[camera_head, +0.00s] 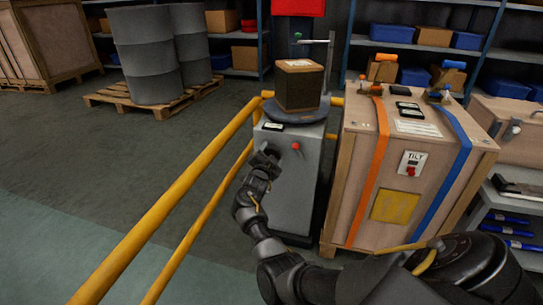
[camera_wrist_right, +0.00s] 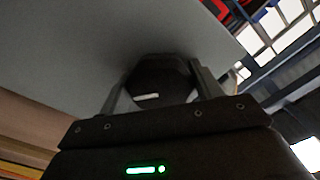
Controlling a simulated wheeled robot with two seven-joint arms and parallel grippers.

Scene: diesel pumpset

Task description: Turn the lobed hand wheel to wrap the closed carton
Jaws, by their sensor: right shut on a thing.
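The closed carton (camera_head: 299,88) stands upright on a dark round turntable (camera_head: 296,113) on top of a grey machine cabinet (camera_head: 293,190). It has a light brown top with a label and darker sides. My right gripper (camera_head: 267,156) is at the cabinet's left side, below the turntable. In the wrist view its two fingers (camera_wrist_right: 160,88) are shut on the dark lobed hand wheel (camera_wrist_right: 160,76), which has a white mark and sits against the grey cabinet. In the head view the wheel is mostly hidden by the gripper. My left gripper is not in view.
A yellow rail (camera_head: 170,190) runs along the left of the cabinet. A red button (camera_head: 295,146) is on the cabinet front. A large strapped wooden crate (camera_head: 400,180) stands close on the right. Drums on a pallet (camera_head: 150,100) are at the back left.

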